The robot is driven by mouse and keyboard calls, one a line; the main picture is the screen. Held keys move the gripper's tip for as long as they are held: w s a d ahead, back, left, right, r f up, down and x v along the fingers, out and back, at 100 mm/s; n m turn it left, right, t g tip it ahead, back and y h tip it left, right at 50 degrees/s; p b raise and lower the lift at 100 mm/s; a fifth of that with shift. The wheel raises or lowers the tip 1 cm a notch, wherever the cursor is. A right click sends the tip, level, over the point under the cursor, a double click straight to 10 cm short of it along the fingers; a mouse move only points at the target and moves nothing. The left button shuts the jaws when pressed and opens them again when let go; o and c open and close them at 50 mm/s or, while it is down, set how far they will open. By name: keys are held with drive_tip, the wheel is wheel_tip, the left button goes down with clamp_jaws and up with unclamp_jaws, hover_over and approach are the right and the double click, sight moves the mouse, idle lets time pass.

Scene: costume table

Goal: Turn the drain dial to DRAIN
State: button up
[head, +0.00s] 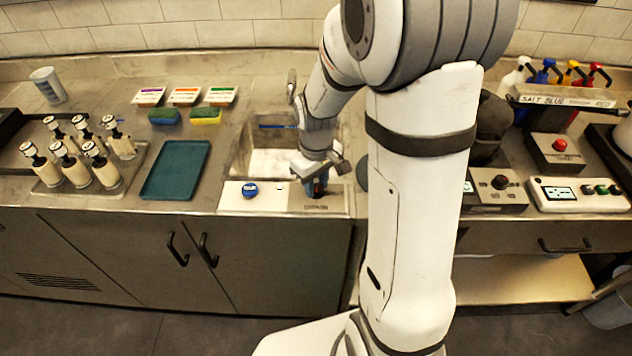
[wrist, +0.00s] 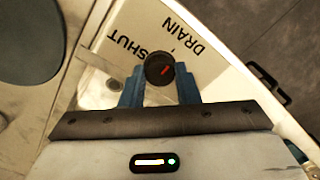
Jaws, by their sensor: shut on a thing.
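The drain dial (wrist: 160,70) is a round black knob with a red pointer line, seen in the wrist view on a pale panel. The words SHUT (wrist: 124,53) and DRAIN (wrist: 183,38) are printed upside down beside it. The red line slants up and right, toward the DRAIN side; I cannot tell whether it meets the mark exactly. My gripper (wrist: 160,90) has its blue fingers on both sides of the dial, shut on it. In the head view my gripper (head: 317,187) points down at the right end of the sink's front panel (head: 283,205), mostly hiding the dial.
A blue knob (head: 250,190) sits left on the same panel. The sink basin (head: 272,163) lies behind. A teal tray (head: 175,170), sponges and a rack of pump bottles (head: 87,180) stand left. Control boxes (head: 575,194) and coloured bottles stand right.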

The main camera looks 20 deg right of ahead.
sight(316, 187)
idle(0.3)
drive_tip(key=o, duration=1)
drive_tip(key=shift+c, duration=0.2)
drive_tip(key=shift+r, duration=0.15)
wheel_tip(316, 187, up, 8)
drive_tip(key=shift+f, duration=0.2)
drive_tip(key=s+r+m+t, duration=0.1)
drive_tip(key=s+r+m, duration=0.1)
drive_tip(key=s, duration=0.5)
drive_tip(key=s+r+m+t, duration=0.2)
drive_tip(key=s+r+m, duration=0.1)
drive_tip(key=s, duration=0.4)
drive_tip(key=shift+a+r, duration=0.15)
drive_tip(key=shift+r, duration=0.4)
